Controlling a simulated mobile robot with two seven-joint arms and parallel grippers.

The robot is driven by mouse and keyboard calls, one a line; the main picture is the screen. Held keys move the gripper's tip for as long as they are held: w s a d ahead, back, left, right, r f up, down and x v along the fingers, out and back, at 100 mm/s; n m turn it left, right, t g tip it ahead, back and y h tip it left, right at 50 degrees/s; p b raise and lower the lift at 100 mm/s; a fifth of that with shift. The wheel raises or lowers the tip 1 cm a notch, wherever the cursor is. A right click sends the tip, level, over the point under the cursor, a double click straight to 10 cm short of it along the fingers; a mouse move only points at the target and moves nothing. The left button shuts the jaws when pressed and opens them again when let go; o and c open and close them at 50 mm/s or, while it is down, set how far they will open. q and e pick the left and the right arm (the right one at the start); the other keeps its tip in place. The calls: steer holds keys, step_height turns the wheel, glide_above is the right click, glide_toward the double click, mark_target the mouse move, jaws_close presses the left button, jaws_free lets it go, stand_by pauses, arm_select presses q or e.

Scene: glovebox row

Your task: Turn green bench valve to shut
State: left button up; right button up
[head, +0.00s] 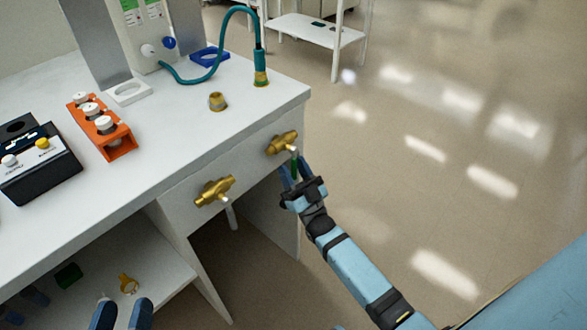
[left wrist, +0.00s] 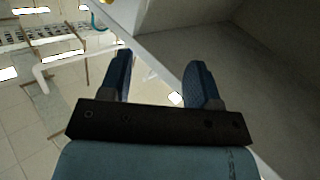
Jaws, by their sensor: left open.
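The green bench valve is a brass body (head: 282,142) on the bench's front panel, near the right corner. Its green-gripped lever (head: 294,168) hangs roughly straight down. My right gripper (head: 295,168) is at this lever, with one blue finger on either side and gaps seeming to show between; I cannot tell if either finger touches it. My left gripper (head: 122,314) is low at the bottom left of the head view, open and empty. In the left wrist view its two fingers (left wrist: 162,85) are wide apart, with nothing between them.
A second brass valve (head: 214,191) with a pale lever sits left on the same panel. The bench top (head: 180,125) holds an orange rack (head: 116,142), a black box (head: 40,170) and a teal hose (head: 260,62). A lower shelf (head: 160,275) holds small items. Floor at right is clear.

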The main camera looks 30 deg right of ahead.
arm_select(q)
steer(key=shift+s+a+f+g+p, duration=0.1)
steer(key=shift+a+f+g+p, duration=0.1)
steer(key=shift+f, duration=0.25)
steer(key=shift+s+a+f+g+p, duration=0.1)
steer(key=shift+a+f+g+p, duration=0.1)
steer(key=shift+f, duration=0.25)
arm_select(e)
steer(key=v, duration=1.4)
arm_select(q)
steer(key=shift+w+r+y, duration=0.1)
steer(key=shift+r+y, duration=0.2)
arm_select(e)
steer(key=shift+r, duration=0.15)
arm_select(q)
steer(key=shift+d, duration=0.1)
